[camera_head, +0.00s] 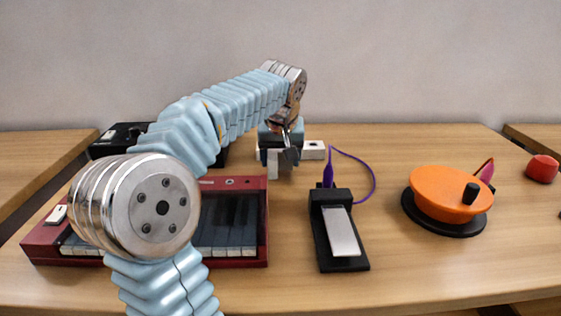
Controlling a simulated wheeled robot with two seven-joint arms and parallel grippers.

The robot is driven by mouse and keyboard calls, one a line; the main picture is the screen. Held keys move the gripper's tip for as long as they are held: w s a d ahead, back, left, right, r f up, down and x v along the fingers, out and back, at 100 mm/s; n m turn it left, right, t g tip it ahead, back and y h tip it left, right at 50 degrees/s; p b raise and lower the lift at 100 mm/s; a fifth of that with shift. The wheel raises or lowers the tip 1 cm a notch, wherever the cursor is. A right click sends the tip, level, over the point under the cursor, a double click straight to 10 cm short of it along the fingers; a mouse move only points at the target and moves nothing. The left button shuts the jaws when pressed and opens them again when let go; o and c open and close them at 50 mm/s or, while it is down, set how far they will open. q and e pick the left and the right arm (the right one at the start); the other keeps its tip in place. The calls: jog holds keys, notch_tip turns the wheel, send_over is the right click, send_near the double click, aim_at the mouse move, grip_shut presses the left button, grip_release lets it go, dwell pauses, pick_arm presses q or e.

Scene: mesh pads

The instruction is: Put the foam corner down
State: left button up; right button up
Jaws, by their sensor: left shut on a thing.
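My left arm reaches in from the lower left, and its gripper (281,155) is at the back middle of the table, pointing down. It is shut on a small pale piece (273,163), which I take for the foam corner. The fingers and wrist hide much of it, so its shape is unclear. I cannot tell whether it touches the table. My right gripper is out of view.
A white block (314,150) lies just right of the gripper. A dark red keyboard (235,262) and a black box (112,147) are partly behind my arm. A black pedal (328,255) with a purple cable (374,180) stands front middle. An orange turntable (440,190) and red object (542,168) are right.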

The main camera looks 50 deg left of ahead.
pick_arm(q)
jog(key=shift+f, duration=0.5)
jog(key=shift+f, duration=0.1)
jog(key=o, duration=1.1)
